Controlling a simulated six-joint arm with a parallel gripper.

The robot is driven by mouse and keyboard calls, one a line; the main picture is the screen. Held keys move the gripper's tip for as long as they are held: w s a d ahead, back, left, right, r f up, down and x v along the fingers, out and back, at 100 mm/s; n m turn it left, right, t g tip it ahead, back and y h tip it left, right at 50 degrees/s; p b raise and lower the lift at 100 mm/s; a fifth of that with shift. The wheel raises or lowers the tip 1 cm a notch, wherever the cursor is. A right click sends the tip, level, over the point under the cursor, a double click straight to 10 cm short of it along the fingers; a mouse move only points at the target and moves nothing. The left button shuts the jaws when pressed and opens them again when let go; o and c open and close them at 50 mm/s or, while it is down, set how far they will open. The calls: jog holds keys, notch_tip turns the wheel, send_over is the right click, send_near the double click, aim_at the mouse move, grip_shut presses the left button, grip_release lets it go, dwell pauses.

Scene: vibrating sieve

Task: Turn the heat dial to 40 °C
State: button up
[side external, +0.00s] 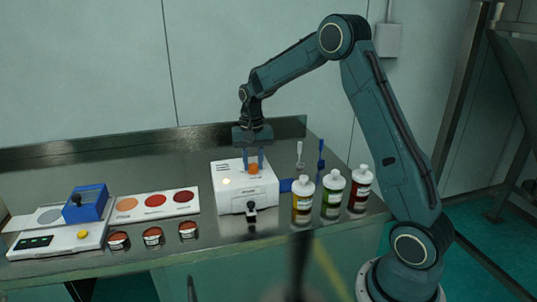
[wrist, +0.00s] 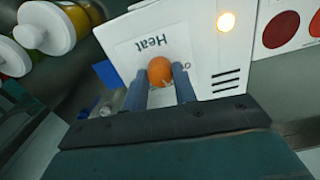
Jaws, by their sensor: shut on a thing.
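The heat dial is an orange round knob (wrist: 160,71) on the top of a white box (wrist: 205,40), beside the printed word "Heat". My gripper (wrist: 160,88) is shut on the knob, with one blue-grey finger on each side of it. In the side view, my gripper (side external: 254,161) points down at the orange knob (side external: 253,169) on the white box (side external: 228,200). A lit warm-white lamp (wrist: 226,21) is on the same top face. The dial's scale marks and its setting are not readable.
Several capped bottles with coloured contents (side external: 331,195) stand right of the box. A white strip with coloured discs (side external: 140,207), small jars (side external: 152,237) and a white device with a blue block (side external: 60,240) are to the left. A black-topped lever (side external: 251,210) is at the box's front.

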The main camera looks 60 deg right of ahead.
aim_at(253, 164)
jog(key=shift+r, duration=0.1)
jog(key=o, duration=1)
jog(key=shift+c, duration=0.2)
notch_tip(253, 164, up, 14)
dwell(0.4)
